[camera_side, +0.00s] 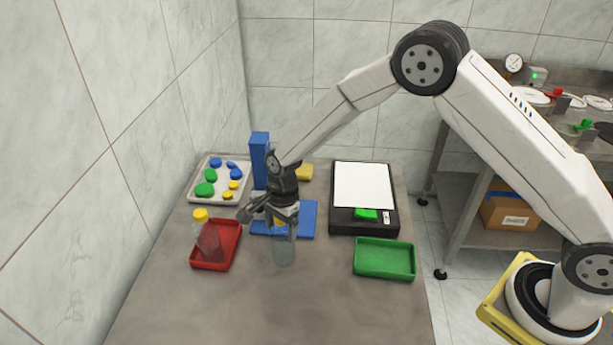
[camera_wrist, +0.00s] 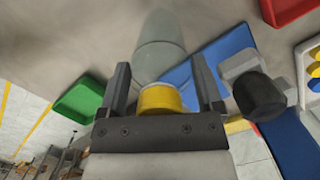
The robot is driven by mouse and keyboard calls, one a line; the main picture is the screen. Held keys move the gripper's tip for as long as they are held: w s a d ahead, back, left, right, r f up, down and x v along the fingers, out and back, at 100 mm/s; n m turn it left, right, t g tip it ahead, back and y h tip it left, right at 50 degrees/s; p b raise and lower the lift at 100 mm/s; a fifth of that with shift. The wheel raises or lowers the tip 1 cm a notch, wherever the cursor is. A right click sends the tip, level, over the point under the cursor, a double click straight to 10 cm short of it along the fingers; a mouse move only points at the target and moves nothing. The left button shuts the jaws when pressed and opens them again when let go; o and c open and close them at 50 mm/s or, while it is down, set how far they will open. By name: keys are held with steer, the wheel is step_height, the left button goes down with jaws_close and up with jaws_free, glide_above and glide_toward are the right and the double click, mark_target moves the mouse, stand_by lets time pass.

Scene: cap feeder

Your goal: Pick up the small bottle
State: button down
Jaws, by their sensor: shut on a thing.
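A small clear bottle (camera_side: 284,250) with a yellow cap stands upright at the middle of the table. My gripper (camera_side: 284,222) is around its top from above. In the wrist view, the yellow cap (camera_wrist: 161,99) sits between the two fingers of my gripper (camera_wrist: 164,92), and the clear bottle body (camera_wrist: 160,52) extends beyond it. The fingers are shut on the bottle near its cap. I cannot tell whether its base touches the table. Another clear bottle (camera_side: 206,238) with a yellow cap stands in the red tray at the left.
A red tray (camera_side: 228,254) is at the left and a green tray (camera_side: 385,272) at the right. A blue fixture (camera_side: 304,214) stands behind the bottle. A tray of caps (camera_side: 214,199) and a black device with a white plate (camera_side: 364,186) are farther back. The front table is clear.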

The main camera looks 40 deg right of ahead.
steer(key=shift+r, duration=0.15)
steer(key=shift+r, duration=0.75)
steer(key=s+d+r, duration=0.3)
steer(key=s+r, duration=0.8)
steer(key=s, duration=0.2)
steer(key=shift+s+d+r, duration=0.15)
steer(key=shift+s+d, duration=0.1)
steer(key=shift+d, duration=0.05)
steer(key=shift+w, duration=0.1)
